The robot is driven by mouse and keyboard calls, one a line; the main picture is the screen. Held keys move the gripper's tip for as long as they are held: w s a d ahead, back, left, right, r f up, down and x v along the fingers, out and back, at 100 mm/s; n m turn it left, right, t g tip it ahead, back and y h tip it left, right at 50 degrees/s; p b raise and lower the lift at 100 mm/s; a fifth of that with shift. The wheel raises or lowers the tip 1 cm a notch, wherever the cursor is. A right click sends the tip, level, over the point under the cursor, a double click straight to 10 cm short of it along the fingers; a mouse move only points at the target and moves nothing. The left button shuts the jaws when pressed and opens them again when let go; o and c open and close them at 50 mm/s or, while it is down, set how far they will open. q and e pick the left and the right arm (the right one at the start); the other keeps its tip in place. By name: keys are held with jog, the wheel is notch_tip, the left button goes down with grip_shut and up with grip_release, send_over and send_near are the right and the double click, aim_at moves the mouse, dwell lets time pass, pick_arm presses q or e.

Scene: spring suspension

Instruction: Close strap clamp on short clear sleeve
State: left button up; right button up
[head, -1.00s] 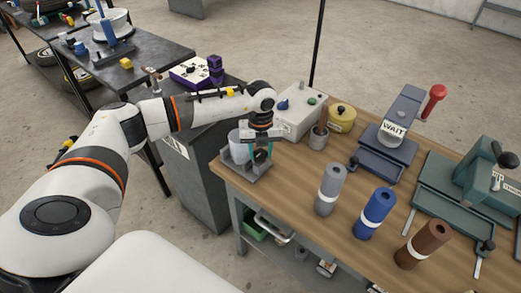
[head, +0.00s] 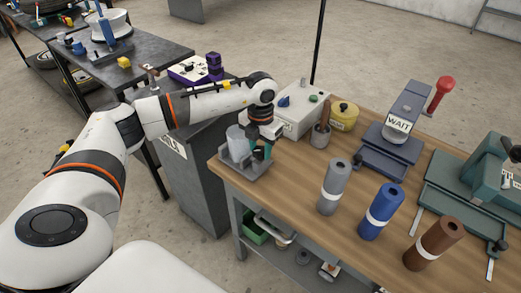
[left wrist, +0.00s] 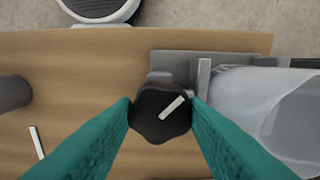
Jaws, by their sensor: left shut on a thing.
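The short clear sleeve (head: 237,143) stands in a grey clamp fixture (head: 255,171) at the bench's left corner. In the left wrist view the translucent sleeve (left wrist: 285,115) fills the right side, beside grey fixture parts (left wrist: 203,72). A black lobed knob (left wrist: 158,112) with a white bar mark sits left of the sleeve. My left gripper (left wrist: 161,112) is shut on this knob, one teal fingertip against each side. In the head view my left gripper (head: 260,154) is at the fixture, right of the sleeve, and hides the knob. The strap itself cannot be made out. My right gripper is out of view.
A grey control box (head: 298,118), a holder cup (head: 320,136) and a yellow tin (head: 344,114) stand behind. Some wooden bench top between is bare.

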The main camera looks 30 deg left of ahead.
aim_at(261, 150)
pick_arm(q)
jog(key=shift+m+b, duration=0.4)
jog(key=shift+m, duration=0.6)
jog(key=shift+r, duration=0.1)
jog(key=o, duration=1)
jog(key=shift+c, duration=0.2)
notch_tip(261, 150, up, 12)
jog(key=b, duration=0.1)
jog(key=shift+b, duration=0.3)
